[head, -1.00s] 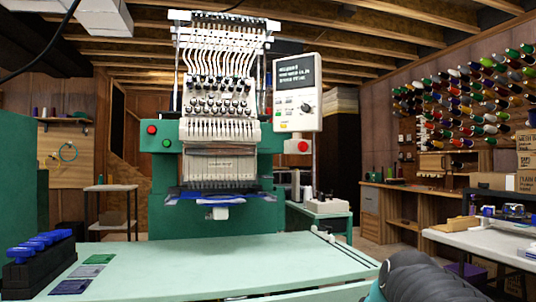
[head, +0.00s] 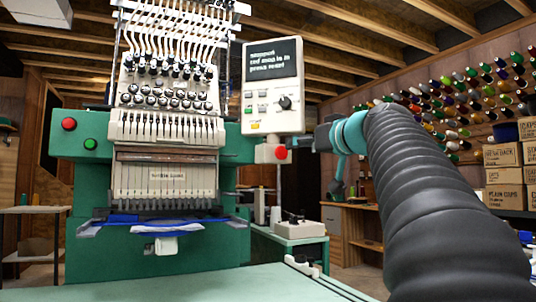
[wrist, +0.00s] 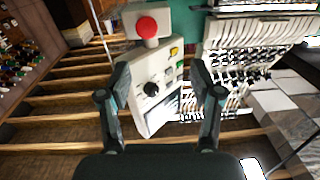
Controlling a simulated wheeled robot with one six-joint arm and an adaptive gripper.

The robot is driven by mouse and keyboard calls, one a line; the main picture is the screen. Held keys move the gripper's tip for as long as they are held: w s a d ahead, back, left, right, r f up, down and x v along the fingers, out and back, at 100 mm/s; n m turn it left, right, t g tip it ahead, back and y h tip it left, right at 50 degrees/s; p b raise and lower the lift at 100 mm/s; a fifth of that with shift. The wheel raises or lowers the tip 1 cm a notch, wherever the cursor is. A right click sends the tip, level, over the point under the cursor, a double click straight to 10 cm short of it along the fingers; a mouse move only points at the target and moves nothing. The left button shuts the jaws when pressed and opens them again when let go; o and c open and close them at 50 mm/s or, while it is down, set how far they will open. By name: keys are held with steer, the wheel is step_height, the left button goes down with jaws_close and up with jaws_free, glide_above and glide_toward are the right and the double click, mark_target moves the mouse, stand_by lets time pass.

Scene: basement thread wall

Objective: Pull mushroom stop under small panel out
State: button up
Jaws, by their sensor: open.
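The red mushroom stop (head: 281,153) sits on a small pale box just under the small white panel (head: 272,85), which has a dark screen, buttons and a black knob. The wrist view is upside down, so the stop (wrist: 147,27) appears above the panel (wrist: 146,112) there. My gripper (wrist: 160,75) is open and empty, its two fingers spread apart with the panel seen between them. The stop lies beyond the fingertips, untouched. In the head view my gripper (head: 312,139) is just right of the stop, partly hidden by my arm.
The embroidery machine (head: 165,170) stands left of the panel, with red (head: 69,124) and green (head: 90,143) buttons on its left side. A pale green table (head: 200,284) lies in front. Thread cones and boxes (head: 503,175) are at the right wall.

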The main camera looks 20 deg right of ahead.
mark_target(283, 152)
steer(key=shift+h, duration=0.3)
steer(key=w+p, duration=0.1)
steer(key=w, duration=0.3)
steer(key=w+d+p, duration=0.1)
steer(key=w, duration=0.3)
steer(key=w+p, duration=0.1)
steer(key=w, duration=0.4)
steer(key=shift+d, duration=0.2)
